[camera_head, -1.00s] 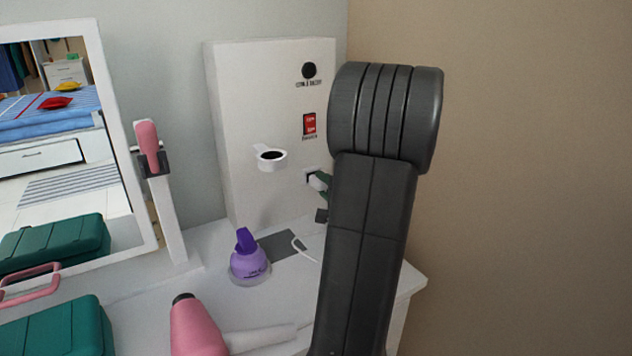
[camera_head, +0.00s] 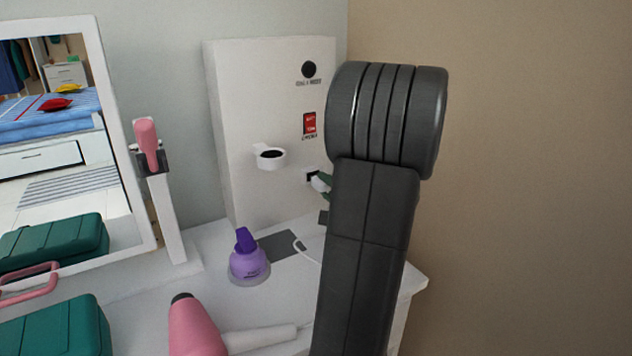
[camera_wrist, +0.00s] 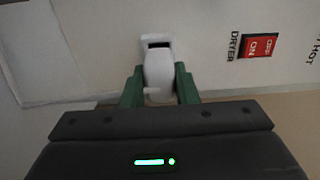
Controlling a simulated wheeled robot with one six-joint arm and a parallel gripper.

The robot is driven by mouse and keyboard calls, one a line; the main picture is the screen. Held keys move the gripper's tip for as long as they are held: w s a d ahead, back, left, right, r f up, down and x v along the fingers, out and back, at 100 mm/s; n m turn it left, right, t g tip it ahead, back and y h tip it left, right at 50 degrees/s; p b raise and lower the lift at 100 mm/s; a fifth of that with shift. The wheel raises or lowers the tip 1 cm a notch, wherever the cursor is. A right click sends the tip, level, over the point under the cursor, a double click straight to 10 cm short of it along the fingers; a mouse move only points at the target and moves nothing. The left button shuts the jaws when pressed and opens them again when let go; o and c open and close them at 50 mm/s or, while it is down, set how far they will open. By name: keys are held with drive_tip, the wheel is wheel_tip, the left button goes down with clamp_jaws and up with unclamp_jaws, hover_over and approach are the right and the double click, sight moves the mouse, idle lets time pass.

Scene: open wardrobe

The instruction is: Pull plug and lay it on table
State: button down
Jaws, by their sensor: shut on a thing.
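The white plug (camera_wrist: 158,72) sits between the green fingers of my gripper (camera_wrist: 159,88) in the wrist view. My gripper is shut on it. The dark socket opening (camera_wrist: 158,43) shows just beyond the plug's far end. I cannot tell whether its prongs are still inside. In the head view, a bit of the plug (camera_head: 319,184) shows beside the socket (camera_head: 312,176) on the white panel (camera_head: 250,110). My arm hides most of the gripper there. The white table (camera_head: 210,285) lies below, with a white cord (camera_head: 306,251) on it.
A purple bottle (camera_head: 248,262), a grey patch (camera_head: 281,246) and a pink hair dryer (camera_head: 195,328) are on the table. A white ring holder (camera_head: 270,157) juts from the panel, near a red dryer switch (camera_head: 309,123). A mirror (camera_head: 60,160) and green case (camera_head: 60,330) stand left.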

drive_tip(key=shift+s, duration=0.1)
idle(0.3)
drive_tip(key=shift+b+v, duration=0.85)
drive_tip(key=shift+v, duration=1.1)
drive_tip(key=shift+r+p, duration=0.15)
drive_tip(key=shift+p, duration=0.3)
